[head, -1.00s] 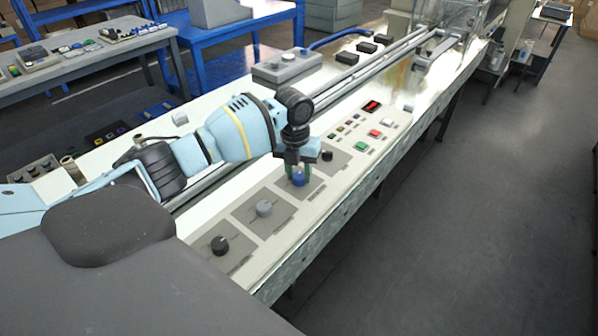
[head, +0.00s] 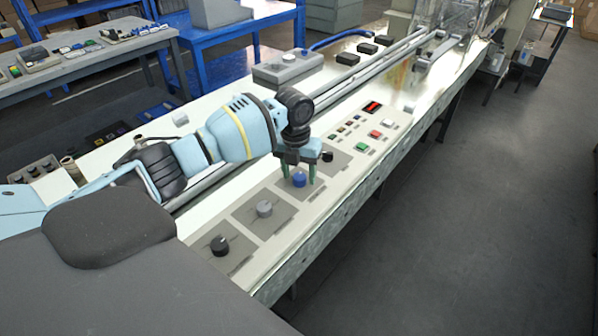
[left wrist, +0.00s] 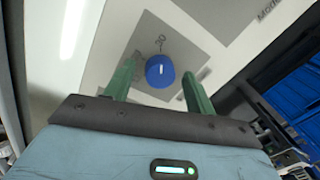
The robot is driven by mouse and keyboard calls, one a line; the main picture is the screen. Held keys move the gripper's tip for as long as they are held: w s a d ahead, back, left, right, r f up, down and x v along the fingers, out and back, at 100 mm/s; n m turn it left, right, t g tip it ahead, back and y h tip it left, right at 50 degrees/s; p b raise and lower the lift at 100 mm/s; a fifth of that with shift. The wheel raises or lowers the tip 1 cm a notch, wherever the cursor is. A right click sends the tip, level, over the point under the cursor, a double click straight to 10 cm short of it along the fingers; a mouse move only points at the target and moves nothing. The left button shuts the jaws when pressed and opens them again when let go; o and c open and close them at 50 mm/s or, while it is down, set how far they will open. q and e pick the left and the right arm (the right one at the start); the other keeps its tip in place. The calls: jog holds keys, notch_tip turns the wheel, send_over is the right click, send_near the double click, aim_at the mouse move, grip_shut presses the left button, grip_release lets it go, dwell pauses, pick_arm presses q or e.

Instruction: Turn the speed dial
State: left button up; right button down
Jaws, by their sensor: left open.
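A blue dial (head: 299,180) with a white pointer mark sits on a grey square plate on the machine's control panel. In the left wrist view the blue dial (left wrist: 160,71) lies between and just beyond the fingertips. I cannot read which dial is the speed dial. My left gripper (head: 298,180) points down over the blue dial, its green fingers apart on either side of it. In the left wrist view my left gripper (left wrist: 157,80) is open with nothing held. My right gripper is not in view.
A grey dial (head: 264,208), a black dial (head: 220,246) and another black knob (head: 327,156) share the panel. A green button (head: 362,147), a red button (head: 375,134) and a red display (head: 372,107) lie beyond. Rails (head: 370,68) run behind the panel.

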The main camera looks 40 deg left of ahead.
aim_at(297, 176)
pick_arm(q)
jog(key=shift+a+r, duration=0.2)
jog(key=shift+r, duration=3.7)
